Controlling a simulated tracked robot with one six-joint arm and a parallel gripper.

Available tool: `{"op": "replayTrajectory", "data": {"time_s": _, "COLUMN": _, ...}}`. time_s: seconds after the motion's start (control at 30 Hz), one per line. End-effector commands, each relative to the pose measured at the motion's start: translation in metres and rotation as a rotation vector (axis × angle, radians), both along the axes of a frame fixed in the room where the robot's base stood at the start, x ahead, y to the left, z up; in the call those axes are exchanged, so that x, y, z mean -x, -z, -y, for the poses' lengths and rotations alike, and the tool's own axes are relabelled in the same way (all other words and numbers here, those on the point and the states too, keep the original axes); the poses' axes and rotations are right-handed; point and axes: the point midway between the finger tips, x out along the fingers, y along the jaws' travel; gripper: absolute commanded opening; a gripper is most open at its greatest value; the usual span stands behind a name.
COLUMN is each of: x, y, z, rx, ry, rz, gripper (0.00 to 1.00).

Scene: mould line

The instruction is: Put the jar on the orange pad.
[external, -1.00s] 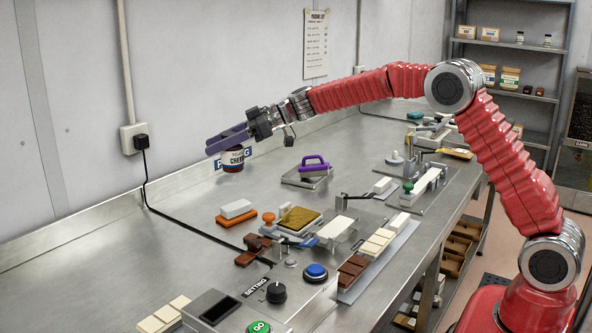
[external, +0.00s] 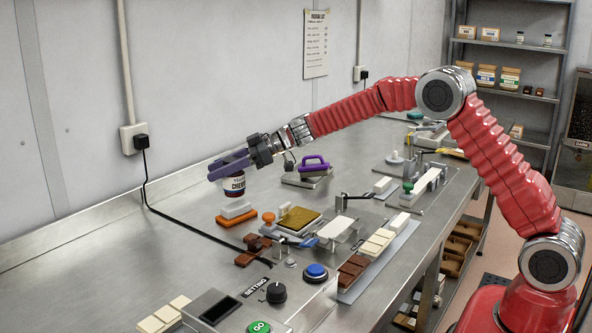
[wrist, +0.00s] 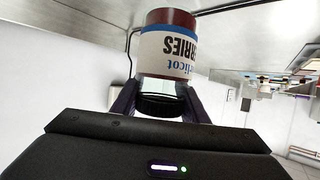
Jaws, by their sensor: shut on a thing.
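My gripper (external: 226,164), with purple fingers, is shut on the jar (external: 236,186) near its upper end. The jar has a white and blue label reading "CHERRIES" and dark red contents. It is held about upright in the external view. In the wrist view the jar (wrist: 168,48) shows label lettering upside down, between the fingers. An orange slab (external: 237,219), which looks like the orange pad, lies on the bench with a white block (external: 236,209) on it or just behind it. The jar appears just above this block; the exact gap cannot be told.
An orange-knobbed tool (external: 268,217) and a tan-topped tray (external: 298,219) stand to the right of the slab. A purple-handled tool (external: 314,164) stands further back. A black cable (external: 180,221) runs along the bench.

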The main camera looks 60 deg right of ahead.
Motion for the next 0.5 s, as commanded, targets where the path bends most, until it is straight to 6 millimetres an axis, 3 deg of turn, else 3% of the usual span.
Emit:
{"op": "replayTrajectory", "data": {"time_s": 0.2, "x": 0.000, "y": 0.026, "z": 0.000, "rx": 0.000, "ry": 0.000, "rz": 0.000, "gripper": 0.00}}
{"op": "replayTrajectory", "data": {"time_s": 0.5, "x": 0.000, "y": 0.027, "z": 0.000, "rx": 0.000, "ry": 0.000, "rz": 0.001, "gripper": 0.00}}
